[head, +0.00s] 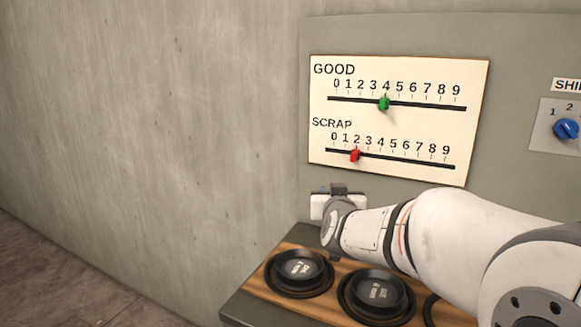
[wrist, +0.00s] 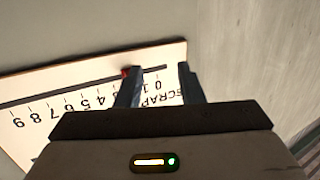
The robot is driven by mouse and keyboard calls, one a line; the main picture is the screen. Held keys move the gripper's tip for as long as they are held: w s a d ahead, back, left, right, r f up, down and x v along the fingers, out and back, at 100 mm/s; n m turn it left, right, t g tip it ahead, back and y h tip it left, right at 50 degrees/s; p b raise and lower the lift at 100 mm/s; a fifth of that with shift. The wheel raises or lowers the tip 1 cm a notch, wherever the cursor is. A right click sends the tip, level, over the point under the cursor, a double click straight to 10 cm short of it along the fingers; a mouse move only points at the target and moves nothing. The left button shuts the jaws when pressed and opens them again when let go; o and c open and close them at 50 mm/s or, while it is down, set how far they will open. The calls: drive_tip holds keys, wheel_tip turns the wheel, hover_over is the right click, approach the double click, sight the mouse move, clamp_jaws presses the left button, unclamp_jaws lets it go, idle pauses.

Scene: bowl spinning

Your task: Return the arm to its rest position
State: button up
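My gripper (wrist: 158,80) is open in the wrist view, its two dark fingers apart with nothing between them. It faces the lower part of the white score board (head: 400,115). The red slider (head: 355,155) is at about 2 on the SCRAP scale. In the wrist view the red slider (wrist: 125,73) shows just beside the left finger's tip; I cannot tell whether they touch. The green slider (head: 383,103) is at about 4 on the GOOD scale. In the head view my arm reaches in from the right, its end below the board; the fingers are not clear there.
A wooden-topped ledge (head: 253,280) with round black dishes (head: 299,271) and (head: 377,295) lies below my arm. A blue knob (head: 566,128) is on the grey panel at right. A bare concrete wall (head: 150,120) and open floor (head: 60,280) are at left.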

drive_tip(key=s+d+f+g+p, duration=0.1)
drive_tip(key=s+g, duration=0.3)
drive_tip(key=s, duration=0.6)
drive_tip(key=s+d+f+g+p, duration=0.1)
drive_tip(key=s+f+g+p, duration=0.2)
drive_tip(key=s, duration=0.7)
drive_tip(key=s+d+f+g+y+p, duration=0.1)
drive_tip(key=s+d+f+g+p, duration=0.1)
drive_tip(key=s+g, duration=0.5)
drive_tip(key=s+f+p, duration=0.1)
drive_tip(key=s+p, duration=0.1)
drive_tip(key=s, duration=0.2)
drive_tip(key=shift+n, duration=0.3)
drive_tip(key=shift+s, duration=0.1)
